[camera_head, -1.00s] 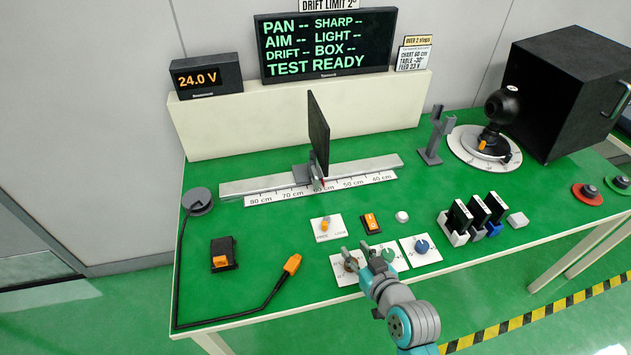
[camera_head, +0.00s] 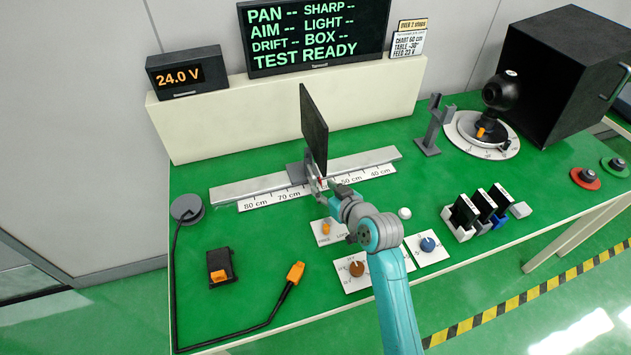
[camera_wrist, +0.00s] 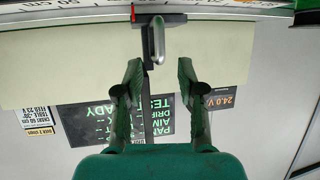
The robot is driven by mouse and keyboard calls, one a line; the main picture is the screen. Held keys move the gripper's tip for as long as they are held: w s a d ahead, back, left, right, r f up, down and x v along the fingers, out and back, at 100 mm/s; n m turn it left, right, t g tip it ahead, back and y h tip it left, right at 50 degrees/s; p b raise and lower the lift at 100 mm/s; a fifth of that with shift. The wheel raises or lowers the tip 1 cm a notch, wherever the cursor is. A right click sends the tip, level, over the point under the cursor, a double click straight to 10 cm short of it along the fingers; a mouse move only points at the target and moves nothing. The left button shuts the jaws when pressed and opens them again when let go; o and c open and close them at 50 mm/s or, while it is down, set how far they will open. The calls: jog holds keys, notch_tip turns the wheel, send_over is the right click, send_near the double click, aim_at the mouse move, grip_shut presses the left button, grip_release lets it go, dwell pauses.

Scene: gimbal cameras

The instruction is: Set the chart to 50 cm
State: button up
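The chart (camera_head: 314,128) is a thin dark panel standing upright on a grey carriage (camera_head: 297,173) on the rail. Its pointer is near the 60 cm region of the scale (camera_head: 287,194), but my gripper hides the exact mark. My gripper (camera_head: 320,184) is at the front of the carriage. In the wrist view, which is upside down, my gripper (camera_wrist: 159,72) has its two fingers apart. The carriage's grey handle (camera_wrist: 157,42) lies just beyond the fingertips, roughly between them. I see no clear contact. The chart's thin edge (camera_wrist: 148,120) shows between the fingers.
A blue knob (camera_head: 428,244) and a slide holder (camera_head: 462,232) are to the right. The rail (camera_head: 372,158) is clear right of the chart.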

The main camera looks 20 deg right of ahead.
aim_at(315, 182)
jog(key=shift+x, duration=2.7)
grip_shut()
jog(key=shift+d, duration=0.1)
